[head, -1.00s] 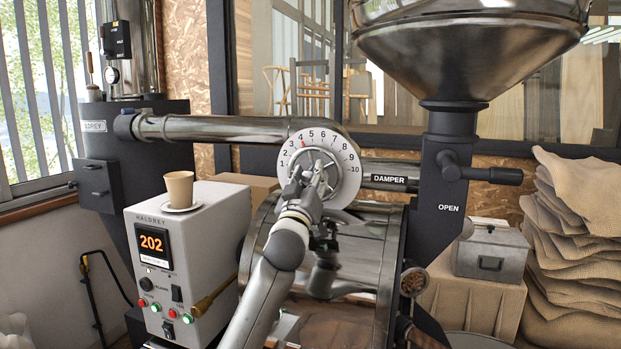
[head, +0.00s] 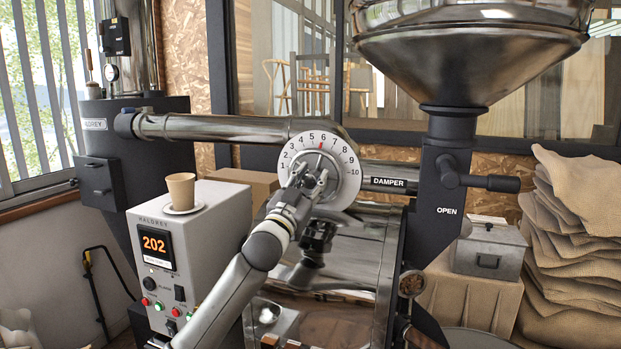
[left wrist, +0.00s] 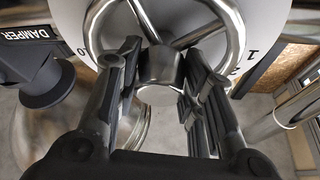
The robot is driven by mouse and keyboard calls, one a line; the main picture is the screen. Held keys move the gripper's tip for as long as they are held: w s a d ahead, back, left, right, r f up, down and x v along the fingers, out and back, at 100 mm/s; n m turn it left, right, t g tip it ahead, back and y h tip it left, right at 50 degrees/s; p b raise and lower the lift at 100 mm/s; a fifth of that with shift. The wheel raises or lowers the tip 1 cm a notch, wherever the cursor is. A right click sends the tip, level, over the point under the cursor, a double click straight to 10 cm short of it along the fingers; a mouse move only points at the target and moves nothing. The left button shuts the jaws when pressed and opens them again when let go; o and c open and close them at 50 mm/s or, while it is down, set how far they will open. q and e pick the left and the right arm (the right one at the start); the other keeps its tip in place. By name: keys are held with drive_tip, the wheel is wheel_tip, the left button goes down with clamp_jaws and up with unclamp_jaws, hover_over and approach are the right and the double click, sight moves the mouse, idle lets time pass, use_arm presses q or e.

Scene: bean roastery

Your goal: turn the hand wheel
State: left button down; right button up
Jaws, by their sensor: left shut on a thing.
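The metal hand wheel (head: 337,174) sits in front of a white numbered dial (head: 348,160), left of the DAMPER label. A red mark on the dial stands by the 6. My left gripper (head: 308,180) reaches up to the wheel from below and covers part of it. In the left wrist view the wheel's rim (left wrist: 236,30) and spokes show behind the fingers. My left gripper (left wrist: 160,72) is shut on the wheel at its middle, with one finger on each side of the round hub. My right gripper does not show.
A control box (head: 205,235) reading 202 stands at the left with a paper cup (head: 181,188) on top. The steel roaster drum (head: 345,250) lies below the dial. A black lever (head: 490,183) marked OPEN sticks out at the right. Stacked sacks (head: 575,240) fill the right side.

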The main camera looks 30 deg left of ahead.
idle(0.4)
use_arm(q)
drive_tip(key=c, duration=0.9)
unclamp_jaws()
drive_tip(key=shift+c, duration=0.2)
drive_tip(key=v, duration=1.2)
drive_tip(key=shift+a, duration=0.1)
